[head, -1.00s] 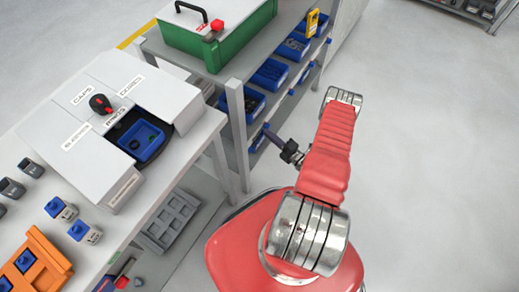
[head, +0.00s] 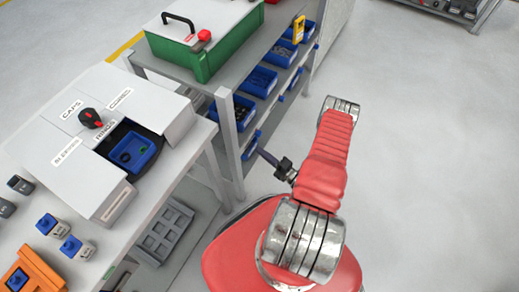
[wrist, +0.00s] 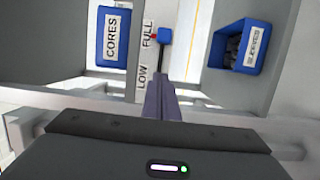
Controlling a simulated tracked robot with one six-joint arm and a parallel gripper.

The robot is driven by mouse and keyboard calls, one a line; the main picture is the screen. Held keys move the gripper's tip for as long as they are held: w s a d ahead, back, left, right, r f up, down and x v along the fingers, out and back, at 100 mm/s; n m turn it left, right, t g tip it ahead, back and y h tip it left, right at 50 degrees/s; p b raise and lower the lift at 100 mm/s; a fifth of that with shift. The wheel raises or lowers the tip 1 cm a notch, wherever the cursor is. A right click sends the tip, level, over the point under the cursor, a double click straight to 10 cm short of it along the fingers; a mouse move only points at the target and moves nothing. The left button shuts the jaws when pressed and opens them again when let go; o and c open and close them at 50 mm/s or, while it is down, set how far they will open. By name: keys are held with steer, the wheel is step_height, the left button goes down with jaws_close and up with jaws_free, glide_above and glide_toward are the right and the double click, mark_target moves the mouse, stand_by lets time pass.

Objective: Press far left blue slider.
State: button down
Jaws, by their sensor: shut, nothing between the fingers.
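In the wrist view, a small blue slider knob (wrist: 165,35) stands at the top of a dark upright slot, beside a strip marked FULL and LOW. A small red mark shows at its left. My gripper (wrist: 159,84) is below the knob in that view, with its purple-grey fingers shut and empty. The fingertips overlap the low end of the slot in the picture; I cannot tell whether they touch it. In the head view my gripper (head: 264,156) points left toward the grey shelf rack, close to its front post.
A blue bin labelled CORES (wrist: 113,38) is left of the slider, and another blue bin (wrist: 241,46) is right of it. In the head view, a green case (head: 205,45) sits on the rack and a white workbench (head: 85,195) stands at left. Open floor (head: 430,150) lies to the right.

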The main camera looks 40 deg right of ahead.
steer(key=s+d, duration=0.1)
steer(key=s, duration=0.5)
steer(key=shift+s, duration=0.35)
stand_by(0.5)
